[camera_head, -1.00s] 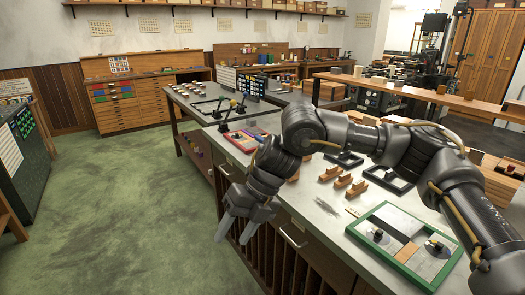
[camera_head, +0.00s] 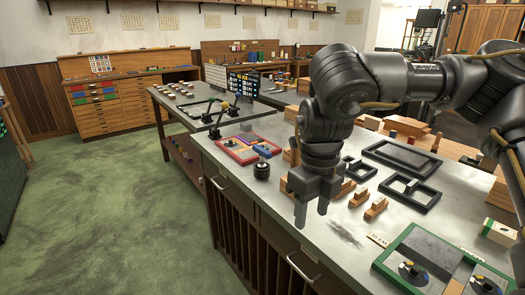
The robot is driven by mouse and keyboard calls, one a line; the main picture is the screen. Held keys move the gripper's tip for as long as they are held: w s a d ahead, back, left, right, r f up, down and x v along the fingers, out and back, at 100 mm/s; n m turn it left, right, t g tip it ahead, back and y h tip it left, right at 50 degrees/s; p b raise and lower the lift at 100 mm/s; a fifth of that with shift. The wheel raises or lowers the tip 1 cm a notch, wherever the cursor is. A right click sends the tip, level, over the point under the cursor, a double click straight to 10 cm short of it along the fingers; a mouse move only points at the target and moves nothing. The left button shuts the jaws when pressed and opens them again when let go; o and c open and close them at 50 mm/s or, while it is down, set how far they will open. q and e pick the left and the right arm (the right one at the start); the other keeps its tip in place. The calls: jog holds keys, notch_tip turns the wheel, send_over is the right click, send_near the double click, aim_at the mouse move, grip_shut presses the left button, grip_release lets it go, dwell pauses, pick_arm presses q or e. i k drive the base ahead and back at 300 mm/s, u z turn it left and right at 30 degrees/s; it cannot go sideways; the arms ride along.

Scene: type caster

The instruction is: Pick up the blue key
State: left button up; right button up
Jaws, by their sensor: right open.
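My right gripper (camera_head: 312,212) hangs with its fingers pointing down near the front edge of the metal-topped bench (camera_head: 345,235). Its two fingers are apart with nothing between them. A small blue piece (camera_head: 262,151), which may be the blue key, lies at the right edge of a red tray (camera_head: 240,147) with coloured sections. It is left of and beyond the gripper, clear of it. Its exact shape is too small to tell. A dark round piece (camera_head: 262,170) stands just in front of it. My left gripper is not in view.
Black rectangular frames (camera_head: 402,156) and small wooden blocks (camera_head: 376,208) lie on the bench right of the gripper. A green-framed board (camera_head: 395,245) lies at the near right. A black sign (camera_head: 242,82) stands farther back. Green floor (camera_head: 110,215) is open at left.

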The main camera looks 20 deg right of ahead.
aim_at(264, 153)
jog(key=z, duration=0.05)
jog(key=i, duration=1.45)
jog(key=u, duration=0.1)
